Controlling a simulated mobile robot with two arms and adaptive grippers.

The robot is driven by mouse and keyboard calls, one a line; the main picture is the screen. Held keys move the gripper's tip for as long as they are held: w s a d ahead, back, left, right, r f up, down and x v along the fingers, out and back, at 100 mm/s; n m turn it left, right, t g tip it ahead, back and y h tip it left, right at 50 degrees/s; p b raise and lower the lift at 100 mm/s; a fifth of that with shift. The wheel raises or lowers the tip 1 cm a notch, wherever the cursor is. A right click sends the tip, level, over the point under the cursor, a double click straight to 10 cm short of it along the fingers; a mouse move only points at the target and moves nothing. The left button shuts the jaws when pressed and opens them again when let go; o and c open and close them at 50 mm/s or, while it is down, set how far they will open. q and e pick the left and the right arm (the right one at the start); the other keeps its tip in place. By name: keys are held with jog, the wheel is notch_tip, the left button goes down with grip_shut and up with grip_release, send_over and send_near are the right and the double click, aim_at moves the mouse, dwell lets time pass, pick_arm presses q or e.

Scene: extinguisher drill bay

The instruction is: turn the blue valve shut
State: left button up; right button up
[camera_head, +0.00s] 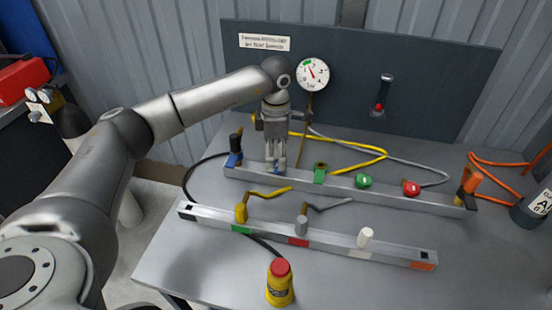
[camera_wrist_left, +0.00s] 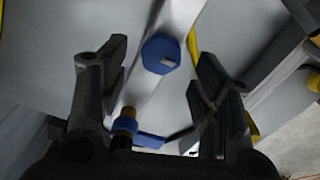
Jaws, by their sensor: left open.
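The blue valve (camera_wrist_left: 160,54) shows in the left wrist view as a rounded blue knob with a small pale mark on top. It sits on the rear metal rail (camera_head: 340,184). In the head view it is mostly hidden behind my left gripper (camera_head: 276,168), with only a bit of blue showing at the fingertips. My left gripper points down over the knob. In the left wrist view its dark fingers are apart, one on each side of the knob; I cannot tell whether they touch it. My right gripper is not in view.
A blue fitting (camera_head: 234,160) stands left of the gripper. Green knob (camera_head: 364,182), red knob (camera_head: 411,188) and orange fitting (camera_head: 472,181) are farther right. A front rail (camera_head: 330,250) holds yellow, grey and white plugs. A red-capped yellow bottle (camera_head: 280,287) stands nearer. Hoses lie behind.

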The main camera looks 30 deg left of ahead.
aim_at(276, 163)
pick_arm(q)
notch_tip(276, 163, up, 10)
jog(key=shift+f, duration=0.15)
dwell(0.5)
